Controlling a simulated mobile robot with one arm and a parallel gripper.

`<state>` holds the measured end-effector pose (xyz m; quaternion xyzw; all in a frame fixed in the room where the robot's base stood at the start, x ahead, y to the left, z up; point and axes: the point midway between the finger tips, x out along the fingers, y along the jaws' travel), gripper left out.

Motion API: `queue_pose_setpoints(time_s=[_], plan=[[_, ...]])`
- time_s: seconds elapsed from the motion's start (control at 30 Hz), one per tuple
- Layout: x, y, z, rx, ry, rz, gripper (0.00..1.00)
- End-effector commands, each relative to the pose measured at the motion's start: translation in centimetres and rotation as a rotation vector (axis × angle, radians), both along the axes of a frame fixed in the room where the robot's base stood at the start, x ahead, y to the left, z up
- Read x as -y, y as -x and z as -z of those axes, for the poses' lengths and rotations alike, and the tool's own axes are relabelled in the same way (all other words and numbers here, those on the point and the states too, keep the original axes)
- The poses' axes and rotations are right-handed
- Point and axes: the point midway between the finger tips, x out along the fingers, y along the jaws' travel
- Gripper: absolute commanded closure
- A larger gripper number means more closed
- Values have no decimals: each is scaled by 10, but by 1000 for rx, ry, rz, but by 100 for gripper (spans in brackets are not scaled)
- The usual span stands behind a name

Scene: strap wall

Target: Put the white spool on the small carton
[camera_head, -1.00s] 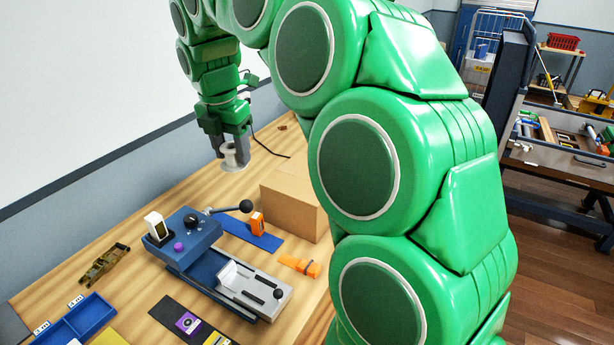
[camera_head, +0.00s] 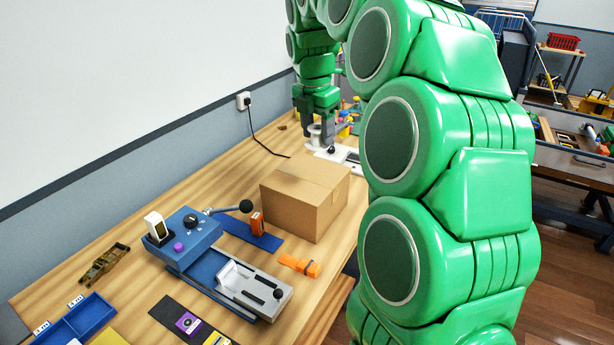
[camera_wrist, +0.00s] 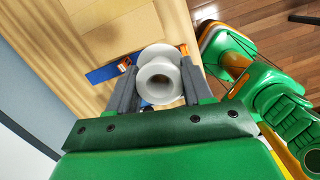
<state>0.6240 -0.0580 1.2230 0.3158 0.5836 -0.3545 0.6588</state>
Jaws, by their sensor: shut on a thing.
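My gripper (camera_head: 318,140) is shut on the white spool (camera_head: 314,131), high in the head view. In the wrist view the spool (camera_wrist: 160,82) sits between the two fingers, its round end with the hollow core facing the camera. The small carton (camera_head: 304,200) is a closed brown box on the wooden bench. The gripper and spool appear just past its far top edge in the head view; their height above the bench is hard to judge. In the wrist view a tan carton surface (camera_wrist: 118,30) shows beyond the spool, to the upper left.
A blue machine with a lever (camera_head: 190,235) stands in front of the carton, with a blue mat (camera_head: 250,233) and an orange strap (camera_head: 300,265) nearby. A black cord (camera_head: 262,140) runs from the wall socket. Several items lie behind the gripper.

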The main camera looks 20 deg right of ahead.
Motion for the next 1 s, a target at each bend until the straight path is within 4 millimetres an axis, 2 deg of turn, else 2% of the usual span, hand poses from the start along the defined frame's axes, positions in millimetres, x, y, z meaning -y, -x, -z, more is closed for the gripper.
queue_pose_setpoints(time_s=[0.4, 0.57, 1.0], plan=[[0, 0, 41, 0, 1, -1, 80], [0, -2, 50, -2, 1, 0, 80], [4, -45, 71, 0, 0, 0, 80]])
